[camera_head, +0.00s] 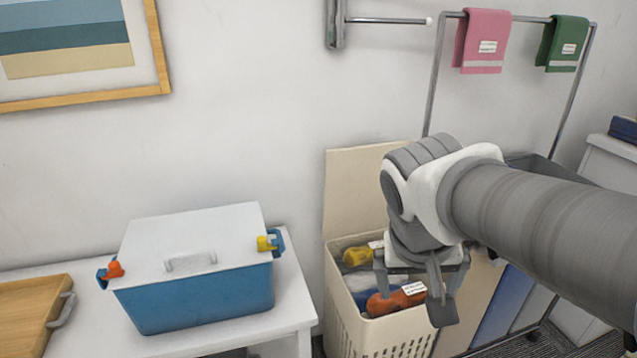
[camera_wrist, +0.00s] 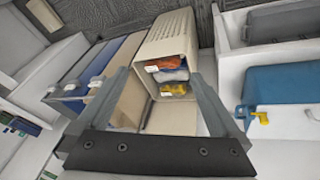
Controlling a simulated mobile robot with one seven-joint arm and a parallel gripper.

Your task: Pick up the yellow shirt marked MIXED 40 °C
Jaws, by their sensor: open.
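A yellow shirt (camera_head: 357,256) with a white label lies rolled at the back of an open cream laundry basket (camera_head: 349,318). Its label print is too small to read. In the wrist view the yellow shirt (camera_wrist: 178,88) is the item nearest the basket's raised lid (camera_wrist: 172,120). An orange garment (camera_head: 395,303) with a white label lies at the front, with pale grey-blue cloth between. My gripper (camera_head: 412,300) is open and empty above the basket, pointing down, and hides part of its contents. In the wrist view its fingers (camera_wrist: 157,75) spread on either side of the basket.
A blue box (camera_head: 195,298) with a white lid stands on a white table left of the basket. Closed bins stand to the right. A metal rack behind holds a pink towel (camera_head: 484,42) and a green towel (camera_head: 563,44).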

